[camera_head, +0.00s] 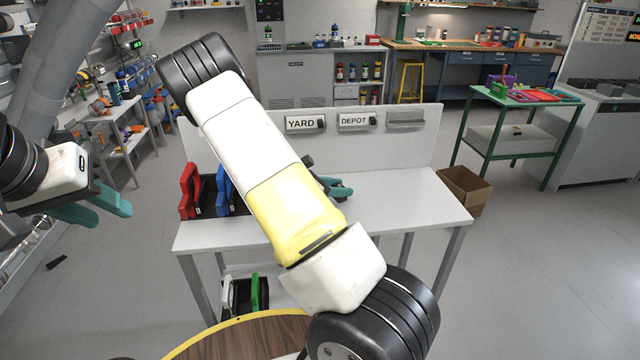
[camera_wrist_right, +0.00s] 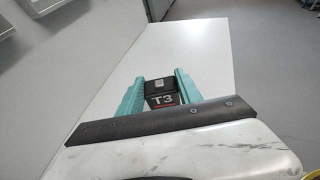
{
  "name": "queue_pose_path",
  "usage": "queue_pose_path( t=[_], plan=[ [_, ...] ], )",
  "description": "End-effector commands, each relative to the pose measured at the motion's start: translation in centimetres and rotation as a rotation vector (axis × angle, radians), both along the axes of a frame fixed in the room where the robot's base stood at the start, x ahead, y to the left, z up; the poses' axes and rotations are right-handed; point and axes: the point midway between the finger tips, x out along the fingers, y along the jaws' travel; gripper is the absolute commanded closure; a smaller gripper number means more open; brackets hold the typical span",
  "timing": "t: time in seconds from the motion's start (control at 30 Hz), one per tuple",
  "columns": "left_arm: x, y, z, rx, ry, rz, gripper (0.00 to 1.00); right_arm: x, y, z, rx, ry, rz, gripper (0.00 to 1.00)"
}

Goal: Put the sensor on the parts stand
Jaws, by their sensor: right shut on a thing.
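My right gripper (camera_wrist_right: 160,92) is shut on a small dark block marked T3 (camera_wrist_right: 161,101), which I take for the sensor. The block sits between the teal fingers in the right wrist view, above a white surface. In the head view the right gripper (camera_head: 338,188) is over the white bench (camera_head: 410,195), largely behind my right arm; I cannot make out the block there. My left gripper (camera_head: 96,206) is at the left edge, its teal fingers apart and empty. I cannot tell for certain which piece is the parts stand.
Red (camera_head: 189,190) and blue (camera_head: 224,190) pieces stand in a dark rack at the bench's left. Signs YARD (camera_head: 301,123) and DEPOT (camera_head: 354,121) are on its back panel. A cardboard box (camera_head: 466,190) is right of the bench. The bench's right half is clear.

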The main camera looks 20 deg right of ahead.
Motion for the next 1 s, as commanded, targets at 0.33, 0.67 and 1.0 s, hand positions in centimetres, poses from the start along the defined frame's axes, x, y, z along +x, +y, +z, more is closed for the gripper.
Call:
queue_pose_path(
  t=[0.33,0.67,1.0],
  plan=[
    [0.0,0.0,0.0,0.0,0.0,0.0,0.64,0.7,-1.0,-3.5,-0.002,0.002,0.0,1.0],
    [0.0,0.0,0.0,0.0,0.0,0.0,0.64,0.7,-1.0,-3.8,-0.001,0.0,0.0,1.0],
    [0.0,0.0,0.0,0.0,0.0,0.0,0.64,0.7,-1.0,-3.8,0.0,0.0,0.0,0.37]
  ],
)
